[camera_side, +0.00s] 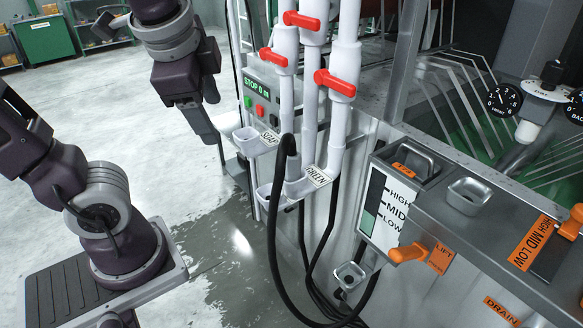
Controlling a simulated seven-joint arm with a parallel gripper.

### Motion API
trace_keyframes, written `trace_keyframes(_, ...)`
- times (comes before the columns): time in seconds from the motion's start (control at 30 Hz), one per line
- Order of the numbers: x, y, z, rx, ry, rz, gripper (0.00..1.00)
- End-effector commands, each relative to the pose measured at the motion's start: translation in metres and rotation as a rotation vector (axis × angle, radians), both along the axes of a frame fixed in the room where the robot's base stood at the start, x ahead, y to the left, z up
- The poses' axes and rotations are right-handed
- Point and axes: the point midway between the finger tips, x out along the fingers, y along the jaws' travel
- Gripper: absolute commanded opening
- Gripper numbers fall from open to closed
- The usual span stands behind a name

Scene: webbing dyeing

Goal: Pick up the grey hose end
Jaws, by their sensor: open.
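The grey hose end (298,184) appears to be the short grey sleeve standing upright at the holder labelled GREEN (273,199). A black hose (271,235) bends over above it and hangs down in a loop. White pipes stand close behind and beside the sleeve, so its exact seat is partly hidden. My gripper (203,125) is at the upper left, pointing down, open and empty. It is left of the sleeve and higher in the picture, apart from it. Its fingers overlap in this view, so the gap between them is hidden.
White pipes with red valve handles (335,83) stand beside the hose end. A holder labelled SOAP (254,143) is between it and my gripper. A control panel (261,100) is behind. The steel machine with a HIGH-MID-LOW gauge (387,209) fills the right. Open floor lies left.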

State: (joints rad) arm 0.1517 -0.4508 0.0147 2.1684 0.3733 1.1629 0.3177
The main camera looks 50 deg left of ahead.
Motion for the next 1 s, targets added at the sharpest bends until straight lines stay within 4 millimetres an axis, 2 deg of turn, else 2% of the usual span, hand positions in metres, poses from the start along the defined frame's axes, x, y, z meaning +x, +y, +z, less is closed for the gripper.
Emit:
trace_keyframes(0.1, 0.035, 0.024, -0.003, 0.273, 0.159, -0.259, 0.62)
trace_keyframes(0.27, 0.091, 0.044, 0.001, 0.644, 0.376, -0.6, 0.62)
trace_keyframes(0.37, 0.132, 0.045, 0.006, 0.877, 0.515, -0.8, 0.62)
trace_keyframes(0.5, 0.192, 0.027, 0.011, 1.211, 0.714, -1.052, 0.62)
trace_keyframes(0.57, 0.19, 0.029, -0.024, 1.216, 0.733, -1.062, 0.62)
trace_keyframes(0.6, 0.19, 0.03, -0.049, 1.215, 0.734, -1.063, 0.62)
trace_keyframes(0.8, 0.189, 0.03, -0.145, 1.211, 0.724, -1.056, 0.62)
trace_keyframes(0.9, 0.189, 0.03, -0.181, 1.211, 0.72, -1.054, 0.62)
trace_keyframes(1.0, 0.19, 0.03, -0.205, 1.209, 0.715, -1.05, 0.62)
